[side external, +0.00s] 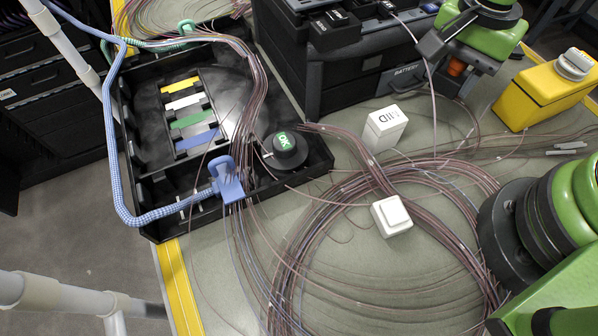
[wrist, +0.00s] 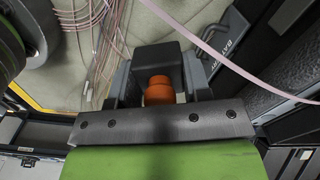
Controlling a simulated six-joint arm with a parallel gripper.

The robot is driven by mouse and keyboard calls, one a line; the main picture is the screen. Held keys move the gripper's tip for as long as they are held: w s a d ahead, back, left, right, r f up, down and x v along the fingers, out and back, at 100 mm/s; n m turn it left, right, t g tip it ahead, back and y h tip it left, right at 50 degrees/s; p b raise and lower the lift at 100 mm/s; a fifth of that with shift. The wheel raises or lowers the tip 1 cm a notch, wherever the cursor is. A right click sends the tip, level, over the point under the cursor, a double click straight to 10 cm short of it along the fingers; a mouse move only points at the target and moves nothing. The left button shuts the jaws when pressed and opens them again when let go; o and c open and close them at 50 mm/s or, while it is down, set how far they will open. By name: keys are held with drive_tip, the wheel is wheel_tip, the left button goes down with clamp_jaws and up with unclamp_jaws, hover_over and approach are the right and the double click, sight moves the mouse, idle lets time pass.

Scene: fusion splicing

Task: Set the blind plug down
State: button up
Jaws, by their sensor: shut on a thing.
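The blind plug appears to be the piece with an orange round part (wrist: 158,91) and a black block (wrist: 152,58) in the wrist view. My gripper (wrist: 160,84) is shut on it, with one grey finger on each side. In the side view the orange part of the plug (side external: 457,67) shows at my gripper (side external: 455,62), in front of the battery unit and above the grey-green mat (side external: 430,105). I cannot tell whether the plug touches anything below.
The black splicer and battery unit (side external: 370,75) stands close behind my gripper. A yellow box (side external: 545,92) is to the right. A white block marked MID (side external: 384,128) and a smaller white block (side external: 391,216) stand among loose fibres (side external: 290,250). A black tray (side external: 240,170) lies left.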

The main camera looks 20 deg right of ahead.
drive_tip(key=a+n, duration=0.3)
drive_tip(key=a, duration=0.3)
drive_tip(key=a+n, duration=0.3)
drive_tip(key=a, duration=0.4)
drive_tip(key=a+n, duration=0.2)
drive_tip(key=a, duration=0.4)
drive_tip(key=shift+s+a+n, duration=0.15)
drive_tip(key=shift+s+n, duration=0.1)
drive_tip(key=shift+n, duration=0.15)
drive_tip(key=s+a+n, duration=0.4)
drive_tip(key=s+a, duration=0.2)
drive_tip(key=a, duration=0.3)
hover_over(289, 237)
drive_tip(key=shift+n, duration=0.4)
wheel_tip(289, 237, down, 4)
drive_tip(key=shift+f, duration=2.85)
drive_tip(key=o, duration=0.9)
drive_tip(key=shift+f, duration=0.15)
drive_tip(key=shift+o, duration=0.2)
